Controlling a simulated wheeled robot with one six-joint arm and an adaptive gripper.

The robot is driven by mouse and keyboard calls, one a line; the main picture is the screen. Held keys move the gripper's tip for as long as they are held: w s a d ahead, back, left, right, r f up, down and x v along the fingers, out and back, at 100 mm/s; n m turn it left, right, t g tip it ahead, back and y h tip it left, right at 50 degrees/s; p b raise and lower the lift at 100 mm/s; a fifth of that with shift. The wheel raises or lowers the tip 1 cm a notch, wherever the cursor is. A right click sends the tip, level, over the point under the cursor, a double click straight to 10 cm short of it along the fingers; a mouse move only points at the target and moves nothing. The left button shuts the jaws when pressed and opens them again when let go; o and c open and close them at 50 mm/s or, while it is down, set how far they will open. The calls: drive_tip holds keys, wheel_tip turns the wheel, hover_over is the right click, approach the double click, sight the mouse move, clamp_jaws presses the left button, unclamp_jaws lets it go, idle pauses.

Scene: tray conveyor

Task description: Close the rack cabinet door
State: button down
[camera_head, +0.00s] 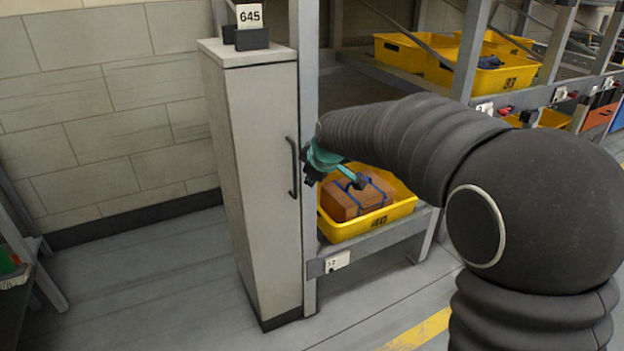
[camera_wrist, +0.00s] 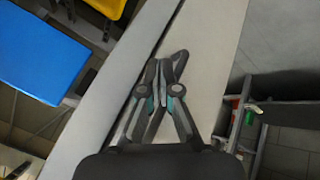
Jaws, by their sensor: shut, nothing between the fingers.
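The rack cabinet (camera_head: 225,150) is a tall, narrow, light grey box at the left end of the shelving. Its door (camera_head: 265,220) carries a vertical black handle (camera_head: 293,167) near the right edge. The door looks about flush with the body, and I see no clear opening in the head view. My gripper (camera_head: 335,175), with teal parts, is just right of the handle, beside the rack post, and partly hidden by my arm. In the wrist view my gripper (camera_wrist: 166,65) is shut and empty over a pale panel with a dark seam on its left. Contact cannot be told.
A yellow tray (camera_head: 405,209) with a brown box (camera_head: 357,196) sits on the low shelf right of the cabinet. More yellow trays (camera_head: 400,54) stand above. A 645 sign (camera_head: 250,16) stands on the cabinet top. The floor (camera_head: 150,280) left of the cabinet is clear.

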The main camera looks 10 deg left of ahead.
drive_tip(key=s+d+r, duration=0.2)
drive_tip(key=d+r, duration=0.4)
drive_tip(key=r, duration=0.2)
drive_tip(key=s+d+f+m+g+h, duration=0.1)
drive_tip(key=s+d+f+m+g, duration=0.1)
drive_tip(key=s+d+f+m, duration=0.45)
drive_tip(key=s+d+m+h, duration=0.1)
drive_tip(key=s+d+m, duration=0.1)
drive_tip(key=s+d, duration=0.3)
drive_tip(key=s+d+f+m, duration=0.1)
drive_tip(key=s+d+m, duration=0.2)
drive_tip(key=s, duration=1)
drive_tip(key=s+d+f+m+t+h, duration=0.1)
drive_tip(key=s+d+m, duration=0.2)
drive_tip(key=s+d, duration=0.4)
drive_tip(key=shift+s+h, duration=0.3)
drive_tip(key=shift+s, duration=0.65)
